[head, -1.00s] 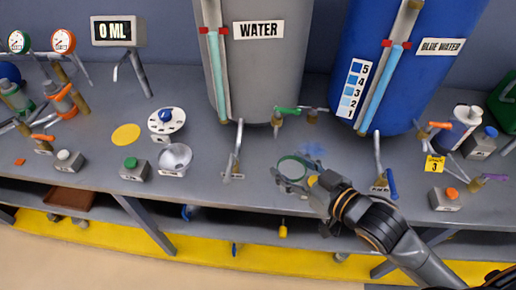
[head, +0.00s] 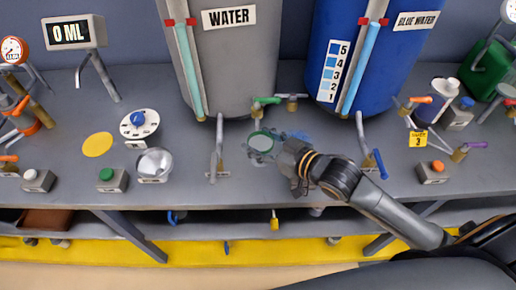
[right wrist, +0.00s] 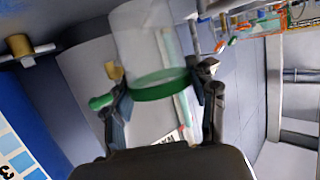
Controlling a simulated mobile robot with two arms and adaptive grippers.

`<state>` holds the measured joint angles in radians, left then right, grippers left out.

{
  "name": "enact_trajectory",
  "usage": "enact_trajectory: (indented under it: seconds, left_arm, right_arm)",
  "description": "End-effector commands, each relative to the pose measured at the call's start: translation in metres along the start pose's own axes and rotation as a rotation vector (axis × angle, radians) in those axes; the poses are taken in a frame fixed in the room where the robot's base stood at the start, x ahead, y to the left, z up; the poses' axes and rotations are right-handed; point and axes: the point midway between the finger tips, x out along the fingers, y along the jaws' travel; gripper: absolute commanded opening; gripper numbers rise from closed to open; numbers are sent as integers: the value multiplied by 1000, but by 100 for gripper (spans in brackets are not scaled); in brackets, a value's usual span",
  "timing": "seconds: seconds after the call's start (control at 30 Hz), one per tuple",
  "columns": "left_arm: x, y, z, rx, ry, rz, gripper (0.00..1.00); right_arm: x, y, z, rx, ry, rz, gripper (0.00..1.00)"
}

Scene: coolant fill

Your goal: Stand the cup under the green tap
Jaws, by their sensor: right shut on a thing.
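The cup (head: 261,142) is clear with a green ring. My right gripper (head: 264,151) is shut around it, with the arm coming in from the right. In the right wrist view the clear cup wall (right wrist: 150,40) and its green band (right wrist: 158,86) show between the two fingers (right wrist: 162,95). The green tap (head: 265,101) sticks out low on the grey WATER tank (head: 235,60). The cup is in front of this tap, on the near side. I cannot tell whether its base touches the table. My left gripper is not in view.
A bent pipe (head: 218,150) stands just left of the cup, and a blue-handled pipe (head: 372,150) stands to its right. The BLUE WATER tank (head: 375,60) is behind. A silver bowl (head: 154,163) and a yellow disc (head: 97,144) are further left. The table's front edge is near.

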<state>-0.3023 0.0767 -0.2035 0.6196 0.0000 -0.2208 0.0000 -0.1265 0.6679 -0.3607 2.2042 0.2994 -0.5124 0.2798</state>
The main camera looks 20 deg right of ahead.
Motion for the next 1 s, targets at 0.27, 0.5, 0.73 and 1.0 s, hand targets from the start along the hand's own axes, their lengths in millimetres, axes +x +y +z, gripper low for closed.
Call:
enact_trajectory:
  seconds: [0.27, 0.5, 0.73, 1.0]
  left_arm:
    - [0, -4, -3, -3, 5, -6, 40]
    - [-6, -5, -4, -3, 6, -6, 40]
    - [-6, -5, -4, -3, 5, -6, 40]
    - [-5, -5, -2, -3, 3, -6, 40]
  right_arm:
    - [29, 14, 21, -2, 3, 1, 26]
    - [41, 17, 48, 0, 0, 0, 26]
    - [44, 16, 56, -2, 3, -1, 26]
    - [44, 17, 59, -2, 2, 0, 65]
